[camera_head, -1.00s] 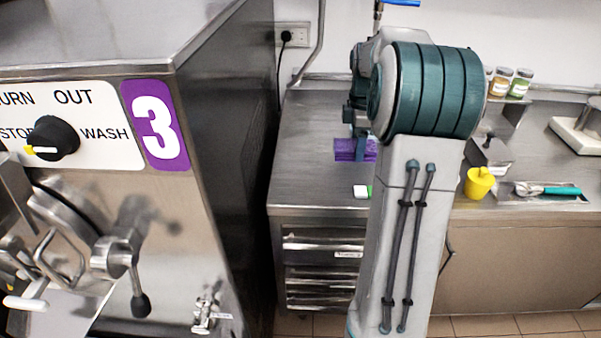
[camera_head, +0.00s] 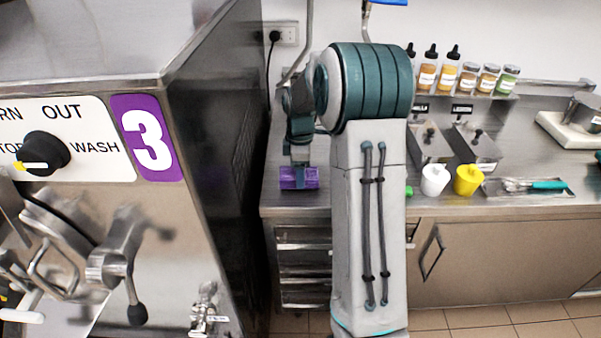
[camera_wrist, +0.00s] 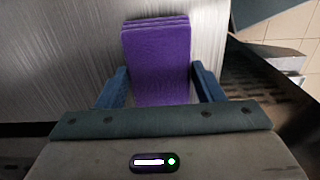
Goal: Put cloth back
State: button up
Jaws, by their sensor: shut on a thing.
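A purple folded cloth (camera_head: 298,178) is at the left part of the steel counter, near its front edge. In the wrist view the cloth (camera_wrist: 158,62) shows stacked folded layers and lies between the two blue fingers of my gripper (camera_wrist: 161,88). My gripper is shut on the cloth, one finger at each side. In the head view my gripper (camera_head: 298,166) shows just above the cloth and partly covers it. I cannot tell whether the cloth touches the counter.
The steel counter (camera_head: 450,203) holds a white cup (camera_head: 434,180), a yellow cup (camera_head: 468,180) and a tray with utensils (camera_head: 530,188) to the right. Several bottles and jars (camera_head: 470,78) stand behind. The freezer marked 3 (camera_head: 148,138) blocks the left side.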

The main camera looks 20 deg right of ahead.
jog(key=shift+f, duration=0.8)
jog(key=shift+f, duration=0.2)
jog(key=o, duration=0.9)
jog(key=shift+r, duration=0.1)
jog(key=shift+r, duration=0.1)
